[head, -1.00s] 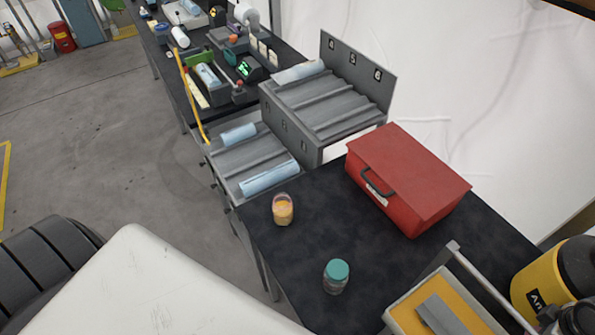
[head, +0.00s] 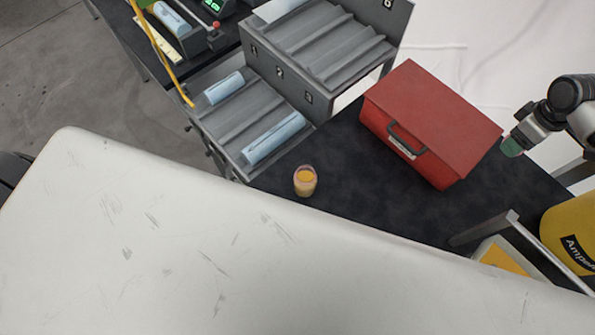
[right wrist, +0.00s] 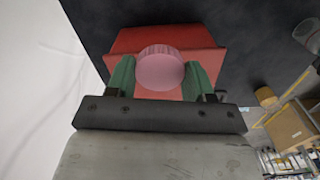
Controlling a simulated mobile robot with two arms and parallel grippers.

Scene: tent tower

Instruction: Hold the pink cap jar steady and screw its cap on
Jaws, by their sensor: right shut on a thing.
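The jar (head: 305,181) with orange contents and a pinkish clear rim stands upright on the black table, left of the red box in the head view. No cap shows on it. My right gripper (head: 511,147) is at the right edge of the head view, beside the red box and well apart from the jar. In the right wrist view its green fingers (right wrist: 161,76) are shut on a round pink cap (right wrist: 160,68), one finger on each side. The cap cannot be made out in the head view. My left gripper is not in view.
A red toolbox (head: 435,115) stands on the black table (head: 340,207), between the jar and my right gripper. Grey stepped racks (head: 245,120) with pale blue rolls stand behind left. A metal-railed tray (head: 498,256) and a yellow container (head: 570,232) are at the right.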

